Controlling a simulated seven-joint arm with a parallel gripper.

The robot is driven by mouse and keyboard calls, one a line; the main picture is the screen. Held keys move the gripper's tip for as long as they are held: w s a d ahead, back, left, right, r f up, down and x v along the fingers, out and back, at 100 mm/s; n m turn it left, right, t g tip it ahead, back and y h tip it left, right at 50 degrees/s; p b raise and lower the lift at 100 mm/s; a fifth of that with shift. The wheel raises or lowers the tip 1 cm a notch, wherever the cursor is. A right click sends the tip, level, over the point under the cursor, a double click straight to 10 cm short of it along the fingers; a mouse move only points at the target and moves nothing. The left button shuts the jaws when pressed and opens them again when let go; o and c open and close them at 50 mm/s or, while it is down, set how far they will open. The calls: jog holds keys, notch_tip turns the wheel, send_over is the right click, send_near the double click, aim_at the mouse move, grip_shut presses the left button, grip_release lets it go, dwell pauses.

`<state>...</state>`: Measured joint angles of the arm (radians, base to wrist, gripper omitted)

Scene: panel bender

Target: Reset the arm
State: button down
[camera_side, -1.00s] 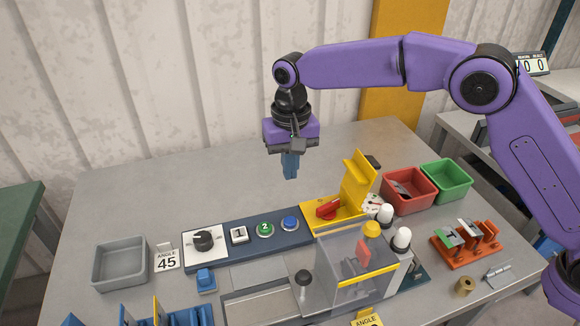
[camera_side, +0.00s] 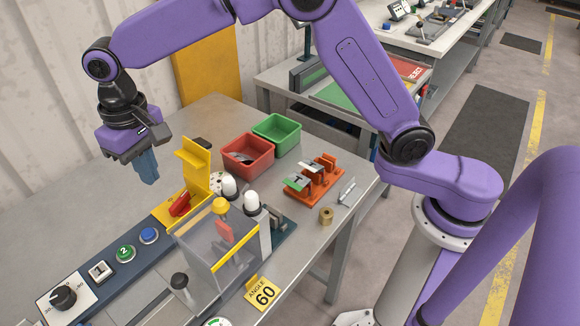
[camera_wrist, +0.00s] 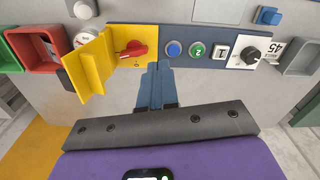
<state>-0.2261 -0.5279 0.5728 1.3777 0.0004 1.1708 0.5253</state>
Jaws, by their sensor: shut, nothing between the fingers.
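My gripper (camera_side: 149,168) is above the table behind the panel bender's control strip, pointing down. Its blue fingers are together and nothing is between them. It also shows in the wrist view (camera_wrist: 156,77), with the fingertips near the yellow bracket's red switch and the blue button. The gripper looks apart from both. My purple arm reaches in from the right in the side view. The control strip (camera_side: 72,266) carries a black dial (camera_side: 63,297), a white button (camera_side: 100,271), a green button (camera_side: 126,252) and a blue button (camera_side: 149,235).
A yellow bracket (camera_side: 194,170) with a red switch (camera_side: 180,203) stands right of the gripper. A red bin (camera_side: 250,165), a green bin (camera_side: 277,134), an orange rack (camera_side: 315,187) and a clear guard box (camera_side: 215,255) stand further right. The table behind the strip is clear.

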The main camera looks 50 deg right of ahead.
jog(key=s+d+n, duration=1)
jog(key=s+d, duration=1.8)
jog(key=s, duration=0.1)
jog(key=shift+f, duration=0.3)
